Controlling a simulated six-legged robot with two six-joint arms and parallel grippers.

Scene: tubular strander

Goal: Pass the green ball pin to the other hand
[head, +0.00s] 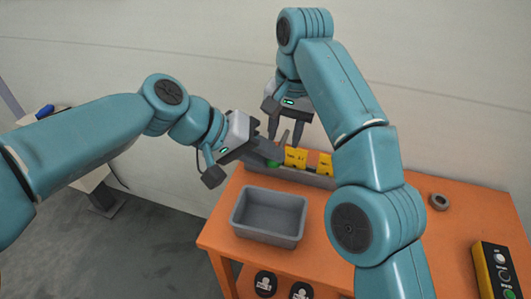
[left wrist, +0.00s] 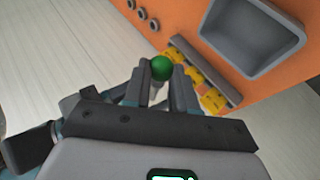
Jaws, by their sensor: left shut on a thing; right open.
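The green ball pin (head: 274,163) is in my left gripper (head: 270,157), with its green ball showing at the fingertips. In the left wrist view the green ball (left wrist: 162,67) sits between the tips of my left gripper (left wrist: 168,82); the rest of the pin is mostly hidden. My right gripper (head: 285,138) is open and points down, just above and behind the left fingertips in the head view. A thin brownish upright piece shows between its fingers, possibly the pin's stem. I cannot tell whether the right fingers touch it.
A grey bin (head: 269,214) stands on the orange table (head: 225,235). Behind it is a grey rack (head: 320,180) with yellow blocks (head: 296,157). A grey ring (head: 439,201) and a yellow-black control box (head: 493,270) lie at the right.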

